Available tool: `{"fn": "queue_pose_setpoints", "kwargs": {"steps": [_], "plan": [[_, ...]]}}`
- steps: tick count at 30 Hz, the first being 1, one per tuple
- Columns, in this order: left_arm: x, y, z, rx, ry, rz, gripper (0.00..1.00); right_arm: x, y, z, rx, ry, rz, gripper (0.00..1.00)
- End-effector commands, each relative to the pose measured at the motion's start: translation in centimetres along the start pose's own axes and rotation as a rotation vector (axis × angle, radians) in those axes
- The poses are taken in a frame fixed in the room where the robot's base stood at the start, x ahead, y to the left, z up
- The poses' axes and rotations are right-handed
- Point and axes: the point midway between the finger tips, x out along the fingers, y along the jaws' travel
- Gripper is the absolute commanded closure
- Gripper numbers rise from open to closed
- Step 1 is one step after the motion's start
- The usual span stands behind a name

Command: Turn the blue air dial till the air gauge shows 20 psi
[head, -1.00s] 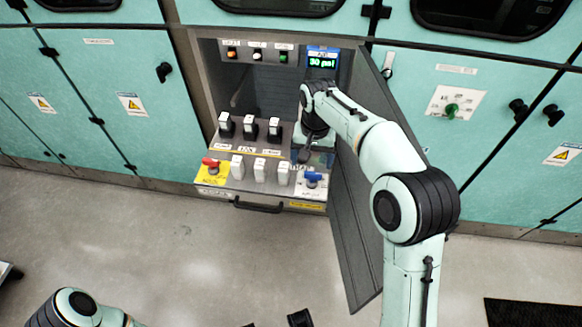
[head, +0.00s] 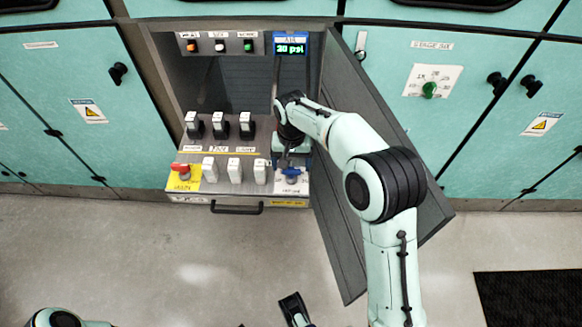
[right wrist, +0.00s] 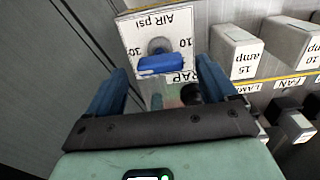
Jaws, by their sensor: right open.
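The blue air dial (head: 291,173) sits at the front right of the control panel in the head view. In the right wrist view the dial (right wrist: 163,64) stands on a white plate marked AIR psi, with its bar lying across between the marks 30 and 10. The air gauge (head: 291,48) is a lit display with green digits. Its first digit is too blurred to read surely as 20 or 30. My right gripper (head: 290,150) is open just above the dial. In the right wrist view its two blue fingers (right wrist: 162,75) stand either side of the dial, with gaps showing.
The open grey cabinet door (head: 370,190) stands close on the right. My left arm (head: 62,318) shows at the bottom edge.

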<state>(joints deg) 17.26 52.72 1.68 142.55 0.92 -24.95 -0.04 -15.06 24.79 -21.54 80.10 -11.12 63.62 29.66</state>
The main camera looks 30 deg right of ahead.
Motion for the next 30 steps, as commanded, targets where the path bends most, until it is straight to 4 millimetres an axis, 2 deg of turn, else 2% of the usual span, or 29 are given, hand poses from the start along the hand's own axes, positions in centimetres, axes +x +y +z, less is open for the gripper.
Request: {"fn": "queue_pose_setpoints", "kwargs": {"steps": [1, 4, 14, 15, 20, 30], "plan": [[0.2, 0.0, -0.1, 0.001, 0.002, 0.000, 0.57, 0.8, 0.0, 0.0, 0.000, -0.002, 0.002, 0.15], [0.3, 0.0, -0.1, 0.001, 0.004, 0.001, 0.57, 1.5, 0.0, 0.0, 0.000, -0.001, 0.001, 0.15], [0.3, 0.0, -0.2, 0.001, 0.005, 0.001, 0.57, 1.9, 0.0, 0.0, 0.000, 0.000, 0.000, 0.15], [0.3, 0.0, -0.2, 0.001, 0.005, 0.001, 0.57, 1.9, 0.0, 0.0, 0.000, 0.000, 0.000, 0.18], [0.3, 0.0, -0.2, 0.001, 0.005, 0.001, 0.57, 1.9, 0.0, 0.0, 0.000, 0.000, 0.000, 0.70], [0.0, 0.0, -0.1, 0.001, 0.002, 0.001, 0.57, 1.8, 0.1, 0.0, -0.032, 0.000, 0.001, 0.71]]}}
